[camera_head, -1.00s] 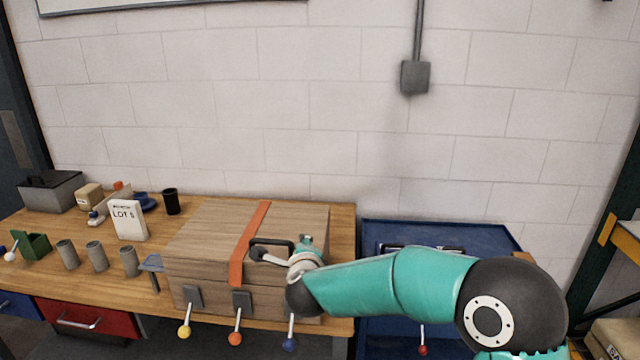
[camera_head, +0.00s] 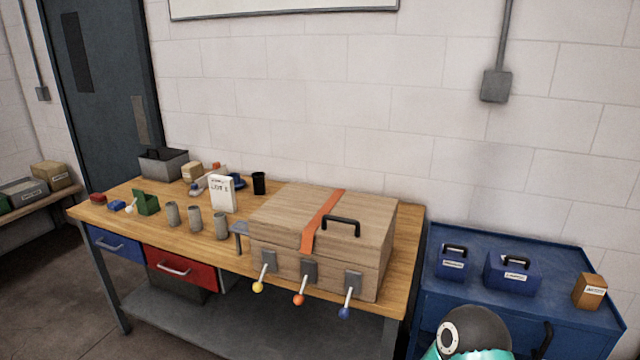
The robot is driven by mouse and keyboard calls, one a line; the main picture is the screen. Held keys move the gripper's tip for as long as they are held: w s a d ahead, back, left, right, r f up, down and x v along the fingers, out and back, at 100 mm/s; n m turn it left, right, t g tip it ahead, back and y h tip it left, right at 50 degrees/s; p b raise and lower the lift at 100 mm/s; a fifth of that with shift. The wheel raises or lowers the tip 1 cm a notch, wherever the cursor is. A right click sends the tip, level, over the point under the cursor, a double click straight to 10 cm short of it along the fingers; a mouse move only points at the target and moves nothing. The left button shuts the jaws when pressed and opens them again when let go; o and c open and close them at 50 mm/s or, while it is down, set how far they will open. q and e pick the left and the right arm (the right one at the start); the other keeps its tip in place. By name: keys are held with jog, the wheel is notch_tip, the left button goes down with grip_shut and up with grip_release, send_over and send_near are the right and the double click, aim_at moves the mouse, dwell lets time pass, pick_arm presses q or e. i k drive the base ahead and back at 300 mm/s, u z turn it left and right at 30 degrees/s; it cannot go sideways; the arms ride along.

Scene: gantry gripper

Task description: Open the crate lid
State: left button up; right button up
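The wooden crate (camera_head: 275,240) stands on the right part of the workbench. Its lid (camera_head: 371,214) lies flat and closed on top. An orange strap (camera_head: 323,221) runs over the lid and down the front edge. A black handle (camera_head: 341,223) stands on the lid, right of the strap. Three levers hang on the crate's front: yellow-tipped (camera_head: 259,286), orange-tipped (camera_head: 299,299) and blue-tipped (camera_head: 344,312). All three point down. Only a teal and black part of my arm shows at the bottom right, apart from the crate. Neither gripper is in view.
A blue cart (camera_head: 440,297) right of the bench holds two blue boxes (camera_head: 452,262) (camera_head: 512,275) and a brown carton (camera_head: 589,291). Left of the crate are grey cylinders (camera_head: 194,219), a white sign (camera_head: 222,194) and a black cup (camera_head: 259,183).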

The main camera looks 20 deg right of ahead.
aim_at(339, 224)
jog(key=z, duration=0.8)
jog(key=i, duration=0.2)
jog(key=u, duration=2.55)
jog(key=k, duration=0.25)
jog(key=z, duration=0.55)
jog(key=k, duration=0.9)
jog(key=z, duration=1.35)
jog(key=i, duration=1.4)
jog(key=u, duration=0.05)
